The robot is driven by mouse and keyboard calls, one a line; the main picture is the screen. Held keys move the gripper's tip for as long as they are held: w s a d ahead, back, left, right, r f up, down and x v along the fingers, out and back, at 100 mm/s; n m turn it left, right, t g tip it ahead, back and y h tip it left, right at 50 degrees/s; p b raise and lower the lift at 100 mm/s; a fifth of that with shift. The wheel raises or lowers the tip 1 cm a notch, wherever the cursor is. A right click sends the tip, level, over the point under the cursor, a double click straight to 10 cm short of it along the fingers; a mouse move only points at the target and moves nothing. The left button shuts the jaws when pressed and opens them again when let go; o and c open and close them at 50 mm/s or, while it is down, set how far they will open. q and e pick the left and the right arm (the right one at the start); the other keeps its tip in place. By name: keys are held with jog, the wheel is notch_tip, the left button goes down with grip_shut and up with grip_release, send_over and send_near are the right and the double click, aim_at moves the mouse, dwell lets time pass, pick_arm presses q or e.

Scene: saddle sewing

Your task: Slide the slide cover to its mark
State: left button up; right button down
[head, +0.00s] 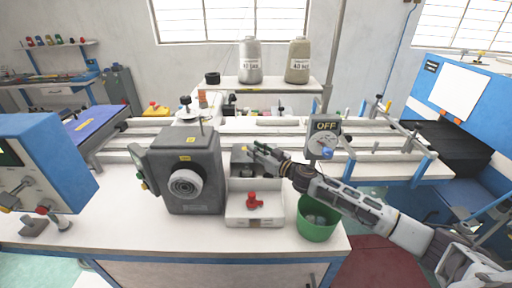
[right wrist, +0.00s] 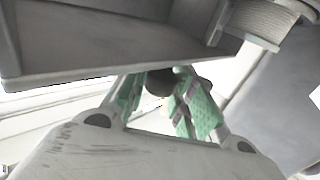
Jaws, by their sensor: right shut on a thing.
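A grey box-like part, which looks like the slide cover (head: 240,158), sits on the white table just right of the dark grey machine head (head: 205,158). My right gripper (head: 259,150) reaches in from the right and is at this part's right side. In the right wrist view, the green-padded fingertips (right wrist: 172,95) are shut on a dark round knob (right wrist: 159,82). A grey panel (right wrist: 100,35) spans the top of that view, close to the knob. The mark cannot be made out. My left gripper is not in view.
A white tray (head: 234,215) with a red part (head: 254,200) stands in front of the grey part. A green bin (head: 318,231) is below my right arm.

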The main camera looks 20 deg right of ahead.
jog(key=shift+s+a, duration=0.1)
jog(key=shift+s, duration=0.3)
jog(key=c, duration=1.7)
grip_release()
jog(key=o, duration=0.5)
jog(key=shift+s+d+f, duration=0.1)
jog(key=shift+s+d, duration=0.2)
jog(key=shift+s, duration=0.3)
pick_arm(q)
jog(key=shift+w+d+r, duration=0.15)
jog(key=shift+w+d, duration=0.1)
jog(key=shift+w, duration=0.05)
pick_arm(e)
jog(key=shift+v, duration=3.1)
